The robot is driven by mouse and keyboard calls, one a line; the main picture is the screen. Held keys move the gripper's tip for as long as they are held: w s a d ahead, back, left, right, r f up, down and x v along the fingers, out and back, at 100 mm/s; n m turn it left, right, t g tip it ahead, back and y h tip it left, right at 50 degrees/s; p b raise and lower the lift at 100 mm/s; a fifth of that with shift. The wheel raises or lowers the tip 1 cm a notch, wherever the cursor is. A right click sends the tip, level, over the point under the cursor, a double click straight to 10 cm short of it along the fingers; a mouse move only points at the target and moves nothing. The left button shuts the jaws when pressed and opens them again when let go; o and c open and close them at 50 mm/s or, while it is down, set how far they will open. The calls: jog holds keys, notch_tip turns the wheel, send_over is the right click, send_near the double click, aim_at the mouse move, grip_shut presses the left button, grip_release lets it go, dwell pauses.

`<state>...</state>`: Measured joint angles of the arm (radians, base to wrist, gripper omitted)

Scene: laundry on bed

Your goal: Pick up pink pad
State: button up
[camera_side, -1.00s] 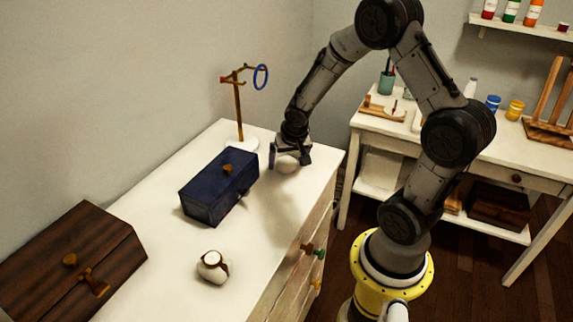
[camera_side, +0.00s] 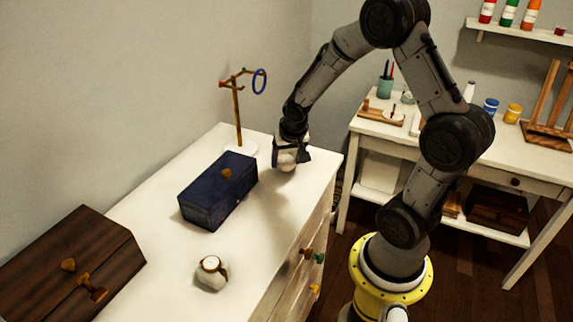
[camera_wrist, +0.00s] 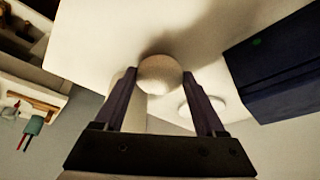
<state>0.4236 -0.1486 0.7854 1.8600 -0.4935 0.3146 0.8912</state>
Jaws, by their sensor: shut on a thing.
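I see no pink pad in either view. My gripper (camera_side: 290,157) is over the far right part of a white dresser top (camera_side: 155,215). It is shut on a pale, rounded object (camera_side: 286,160). In the wrist view this pale object (camera_wrist: 160,74) looks smooth and ball-like, and sits between the two dark fingertips of my gripper (camera_wrist: 161,76). Its lower side is hidden, so I cannot tell whether it touches the dresser top.
A dark blue box (camera_side: 215,200) lies left of my gripper, near a stand with a blue ring (camera_side: 259,81). A white-and-brown round item (camera_side: 211,275) sits in front, and a brown wooden chest (camera_side: 70,265) at left. A desk (camera_side: 450,138) stands at right.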

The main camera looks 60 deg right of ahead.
jog(key=s+a+r, duration=0.6)
jog(key=s+r, duration=0.5)
jog(key=s, duration=0.1)
jog(key=shift+s+a, duration=0.15)
jog(key=shift+a, duration=0.25)
jog(key=o, duration=0.7)
jog(key=c, duration=0.5)
